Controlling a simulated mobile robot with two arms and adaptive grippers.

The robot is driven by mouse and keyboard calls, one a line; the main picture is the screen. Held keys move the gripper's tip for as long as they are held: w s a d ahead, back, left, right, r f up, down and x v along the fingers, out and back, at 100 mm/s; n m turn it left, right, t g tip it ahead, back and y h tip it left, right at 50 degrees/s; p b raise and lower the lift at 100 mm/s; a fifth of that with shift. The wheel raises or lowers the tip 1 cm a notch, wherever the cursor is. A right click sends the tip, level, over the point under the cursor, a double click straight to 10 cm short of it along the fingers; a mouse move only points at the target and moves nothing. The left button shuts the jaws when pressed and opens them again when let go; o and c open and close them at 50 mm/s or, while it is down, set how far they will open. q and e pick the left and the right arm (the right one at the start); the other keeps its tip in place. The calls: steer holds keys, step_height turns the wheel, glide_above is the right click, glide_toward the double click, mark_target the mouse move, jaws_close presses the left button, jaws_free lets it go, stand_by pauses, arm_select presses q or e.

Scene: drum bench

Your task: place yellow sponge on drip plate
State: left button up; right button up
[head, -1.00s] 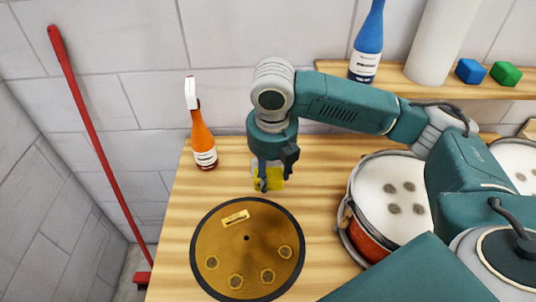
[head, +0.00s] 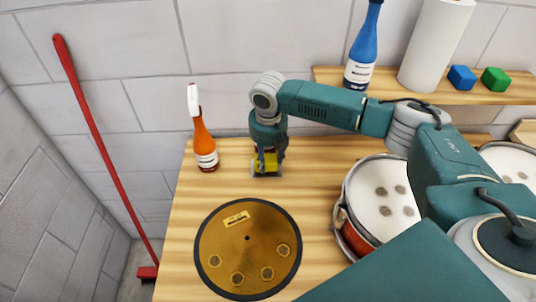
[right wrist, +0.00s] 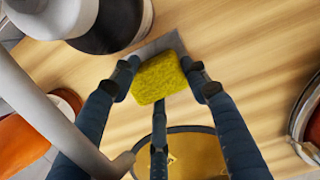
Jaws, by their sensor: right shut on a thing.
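The yellow sponge (head: 268,161) is between the fingers of my right gripper (head: 267,165), near the back of the wooden bench. In the right wrist view the sponge (right wrist: 158,78) sits between the fingertips (right wrist: 164,82), which are shut on it. A flat grey plate (right wrist: 150,49), which looks like the drip plate, shows partly behind the sponge; the sponge and fingers hide part of it. I cannot tell whether the sponge touches it. My left gripper is not in view.
An orange spray bottle (head: 204,146) stands left of the gripper. A black-rimmed brass disc (head: 247,269) lies in front. A white-topped drum (head: 377,193) stands right. A shelf (head: 418,88) at the back holds a blue bottle (head: 362,53), a white roll and two blocks.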

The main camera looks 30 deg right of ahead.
mark_target(268, 162)
steer(key=shift+w+d+f, duration=0.1)
steer(key=shift+w, duration=0.05)
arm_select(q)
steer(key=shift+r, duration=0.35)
arm_select(e)
steer(key=shift+f, duration=0.15)
steer(key=shift+f, duration=0.1)
steer(key=o, duration=0.7)
steer(key=shift+c, duration=0.2)
arm_select(q)
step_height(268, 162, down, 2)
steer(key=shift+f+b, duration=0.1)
steer(key=shift+b, duration=0.95)
arm_select(e)
step_height(268, 162, up, 12)
steer(key=s, duration=0.1)
steer(key=shift+s+a, duration=0.25)
steer(key=shift+a, duration=0.15)
